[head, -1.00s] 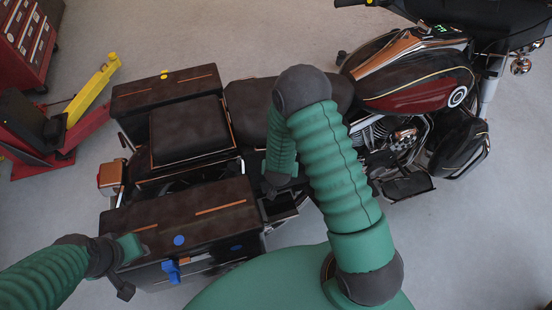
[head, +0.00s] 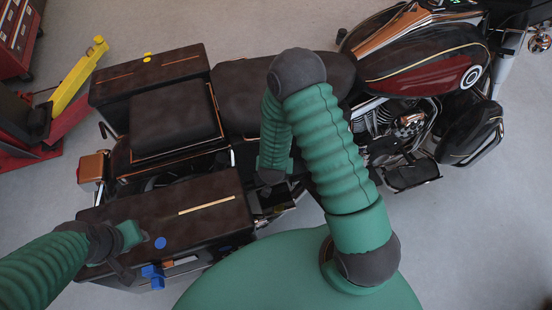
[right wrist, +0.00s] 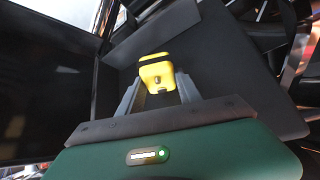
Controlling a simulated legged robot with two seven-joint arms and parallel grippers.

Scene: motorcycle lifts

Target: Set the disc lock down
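The yellow disc lock (right wrist: 157,76) sits between the two grey fingers of my right gripper (right wrist: 160,85) in the right wrist view. The fingers appear closed against its sides. A dark flat surface (right wrist: 225,75) lies behind it; I cannot tell whether the lock touches it. In the head view my right gripper (head: 270,178) is mostly hidden behind my right forearm, beside the motorcycle seat, and the lock is hidden there. My left gripper (head: 130,238) is at the near saddlebag's lid (head: 195,210); its fingers are not clear enough to judge.
The motorcycle (head: 420,75) stands across the view. A blue latch (head: 153,275) and a blue disc (head: 160,243) are on the near saddlebag. The far saddlebag (head: 165,80) has a small yellow piece. A red and yellow lift (head: 60,120) is at left. The floor at lower right is clear.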

